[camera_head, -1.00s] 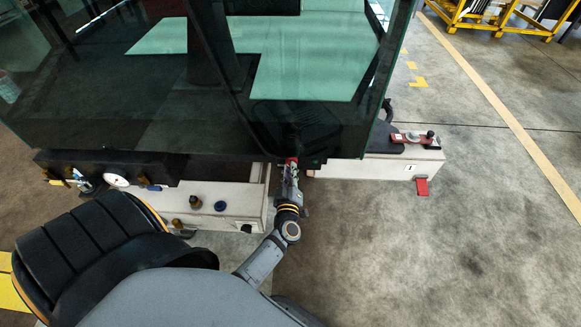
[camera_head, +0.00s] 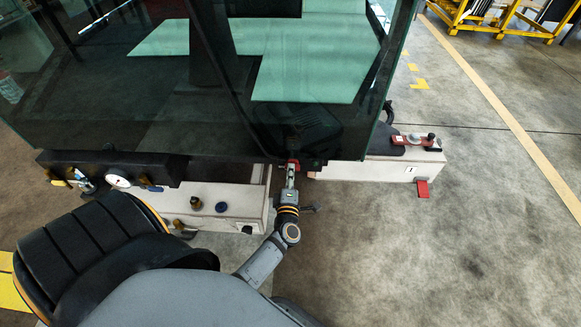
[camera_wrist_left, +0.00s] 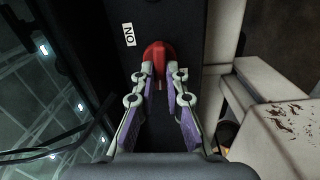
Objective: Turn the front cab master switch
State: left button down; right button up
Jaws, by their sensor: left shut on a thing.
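The master switch shows as a red handle (camera_wrist_left: 158,55) on a dark panel in the left wrist view, upright in that picture. In the head view its red part (camera_head: 293,163) shows small below the glass cab's lower edge. My left gripper (camera_wrist_left: 160,78) is shut on the red handle, with one fingertip on each side of it. In the head view the left gripper (camera_head: 291,170) is seen edge-on and reaches up to the switch. The fingertips hide the handle's lower part. My right gripper is in neither view.
A label (camera_wrist_left: 129,36) reading ON, upside down, is beside the handle. The glass cab (camera_head: 300,100) stands close above. A pale console (camera_head: 225,200) with knobs and a gauge (camera_head: 118,181) is at left. Another console (camera_head: 375,173) is at right.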

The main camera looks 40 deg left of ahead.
pick_arm(q)
jog(key=shift+n, duration=0.7)
jog(key=c, duration=1.4)
grip_release()
jog(key=v, duration=0.7)
jog(key=shift+s+d, duration=0.1)
jog(key=shift+s, duration=0.2)
